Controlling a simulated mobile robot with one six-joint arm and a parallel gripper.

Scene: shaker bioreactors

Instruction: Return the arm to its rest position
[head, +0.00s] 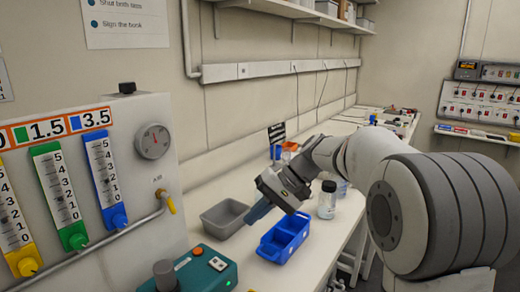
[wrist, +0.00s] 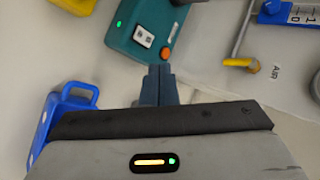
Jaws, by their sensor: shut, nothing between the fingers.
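My gripper (head: 257,214) hangs over the bench, its blue-grey fingers pointing down and left, between the grey bin and the blue tray. In the wrist view my gripper (wrist: 158,84) shows its two fingers together, with nothing between them. My arm reaches in from the right of the head view, bent above the bench. The blue tray (head: 269,254) with a handle is just right of the fingertips. It also shows at the left in the wrist view (wrist: 73,99). Whether the fingertips touch anything is hard to tell, but they look apart from it.
A grey bin (head: 224,230) is left of the fingers. A teal device (head: 217,271) with a knob stands in front. A clear bottle (head: 327,203) with a black lid stands near my forearm. A gauge panel (head: 152,108) with flow meters and a brass valve (head: 168,205) rises at left.

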